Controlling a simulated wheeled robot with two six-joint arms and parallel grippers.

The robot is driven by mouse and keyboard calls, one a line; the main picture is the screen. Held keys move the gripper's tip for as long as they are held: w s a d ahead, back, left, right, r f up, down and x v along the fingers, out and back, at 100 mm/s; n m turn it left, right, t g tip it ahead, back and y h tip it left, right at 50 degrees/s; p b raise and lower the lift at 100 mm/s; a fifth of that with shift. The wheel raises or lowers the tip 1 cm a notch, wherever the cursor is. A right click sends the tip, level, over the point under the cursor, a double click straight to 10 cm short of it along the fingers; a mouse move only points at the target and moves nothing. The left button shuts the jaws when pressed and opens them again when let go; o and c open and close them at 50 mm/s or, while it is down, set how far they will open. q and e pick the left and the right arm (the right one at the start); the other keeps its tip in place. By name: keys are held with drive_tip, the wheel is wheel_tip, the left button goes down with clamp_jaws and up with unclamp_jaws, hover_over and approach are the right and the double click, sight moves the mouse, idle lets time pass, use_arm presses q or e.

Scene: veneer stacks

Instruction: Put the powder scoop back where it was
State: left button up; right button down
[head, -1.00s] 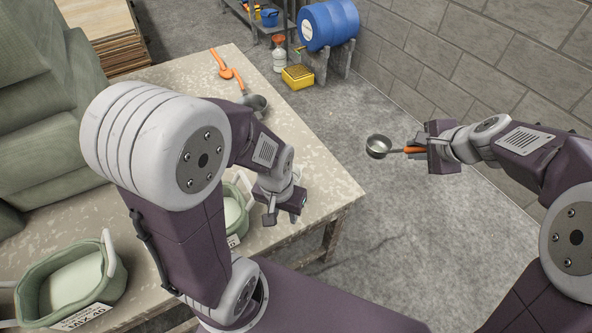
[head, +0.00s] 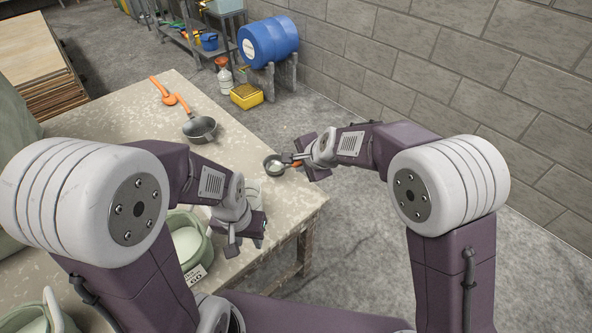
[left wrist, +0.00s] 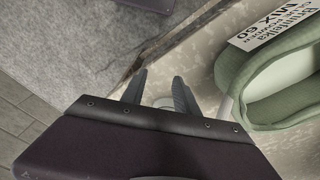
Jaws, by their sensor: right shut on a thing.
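The powder scoop (head: 272,167) has a small metal bowl and an orange handle. My right gripper (head: 291,160) is shut on its handle and holds it near the table's right edge, with the bowl toward the table. Whether the bowl touches anything cannot be told.
A blue drum (head: 268,42) and yellow box (head: 246,96) stand beyond the table.

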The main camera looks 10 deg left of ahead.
drive_tip(key=shift+a+f, duration=0.2)
drive_tip(key=shift+a, duration=0.1)
wheel_tip(320, 180, down, 4)
drive_tip(key=b, duration=0.3)
drive_tip(key=shift+f+b, duration=0.15)
drive_tip(key=shift+b, duration=0.15)
drive_tip(key=c, duration=1.3)
unclamp_jaws()
